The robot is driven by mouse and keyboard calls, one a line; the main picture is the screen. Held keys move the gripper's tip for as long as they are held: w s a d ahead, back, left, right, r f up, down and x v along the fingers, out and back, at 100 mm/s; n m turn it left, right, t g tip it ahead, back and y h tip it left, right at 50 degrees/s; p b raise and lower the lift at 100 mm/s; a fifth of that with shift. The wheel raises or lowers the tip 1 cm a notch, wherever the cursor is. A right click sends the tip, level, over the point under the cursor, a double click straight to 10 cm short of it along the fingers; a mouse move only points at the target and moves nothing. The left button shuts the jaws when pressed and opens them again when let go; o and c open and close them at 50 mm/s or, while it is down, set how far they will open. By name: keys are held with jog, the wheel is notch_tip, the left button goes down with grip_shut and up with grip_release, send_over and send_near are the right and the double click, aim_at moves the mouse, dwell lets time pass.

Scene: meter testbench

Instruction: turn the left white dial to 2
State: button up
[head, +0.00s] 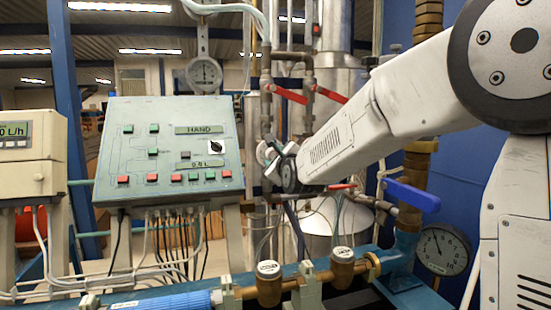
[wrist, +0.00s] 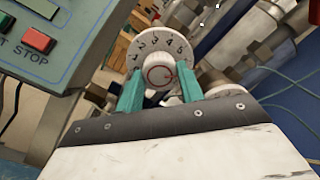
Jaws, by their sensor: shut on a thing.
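The white dial (wrist: 158,50) stands in the upper middle of the wrist view. It has a round face with dark numerals around the rim and a white knob with a red mark at its centre. My gripper (wrist: 160,76) has one teal finger on each side of this knob and is shut on it. In the head view, my gripper (head: 270,156) is at the pipes right of the control panel, and the dial's face is mostly hidden there.
The sloped control panel (head: 118,112) with buttons stands left of my gripper. Another white disc (wrist: 215,90) is partly hidden right of the dial. Red-handled valves (head: 290,95), a blue lever (head: 412,195) and a pressure gauge (head: 443,250) crowd the area. Pipes and thin cables leave little free room.

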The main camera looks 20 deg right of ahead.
jog(key=n, duration=2.5)
dwell(0.6)
jog(key=o, duration=1)
jog(key=shift+a, duration=0.1)
jog(key=shift+s, duration=0.1)
